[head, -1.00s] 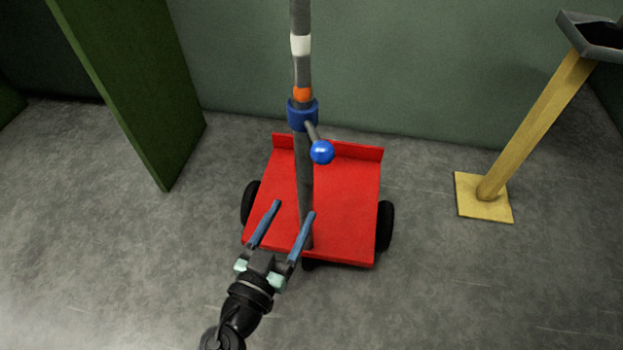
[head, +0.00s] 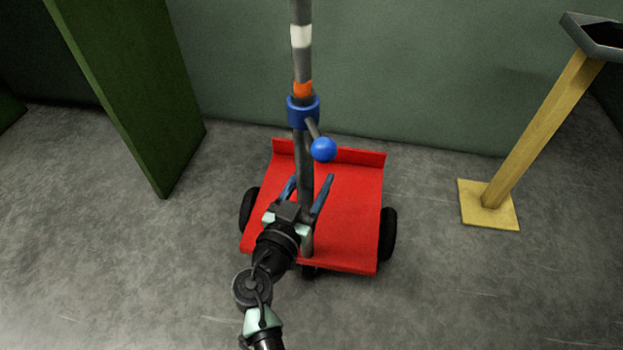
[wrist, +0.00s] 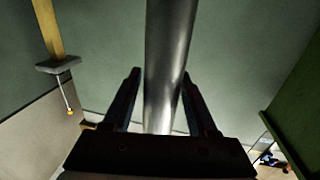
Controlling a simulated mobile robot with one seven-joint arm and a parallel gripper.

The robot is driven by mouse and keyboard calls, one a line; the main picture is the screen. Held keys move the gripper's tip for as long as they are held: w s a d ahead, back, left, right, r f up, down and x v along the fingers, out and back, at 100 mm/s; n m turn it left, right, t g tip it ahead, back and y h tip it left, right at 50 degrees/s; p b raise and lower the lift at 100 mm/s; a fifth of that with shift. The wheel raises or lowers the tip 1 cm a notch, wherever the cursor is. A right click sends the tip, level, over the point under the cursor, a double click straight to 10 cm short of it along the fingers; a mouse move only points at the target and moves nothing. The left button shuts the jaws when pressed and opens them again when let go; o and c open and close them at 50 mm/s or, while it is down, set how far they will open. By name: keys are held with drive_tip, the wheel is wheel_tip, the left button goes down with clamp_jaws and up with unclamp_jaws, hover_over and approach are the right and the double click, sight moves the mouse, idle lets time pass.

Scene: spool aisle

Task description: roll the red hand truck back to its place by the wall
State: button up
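The red hand truck (head: 345,215) stands on the floor near the back wall, its low raised lip toward the wall and black wheels at its sides. Its upright grey pole (head: 302,65) has white and orange bands and a blue collar (head: 303,112) with a blue ball knob (head: 323,149). My gripper (head: 311,179) is open at the pole, below the collar, with one finger on each side. In the wrist view, the pole (wrist: 168,60) runs between the spread fingers. I cannot tell whether either finger touches it.
A green panel (head: 125,85) stands to the left of the truck. A yellow post (head: 540,130) on a square base (head: 487,205) stands to the right, topped by a grey tray (head: 590,35). The green-grey wall (head: 420,80) is behind. The floor in front is clear.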

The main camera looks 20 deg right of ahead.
clamp_jaws()
idle(1.2)
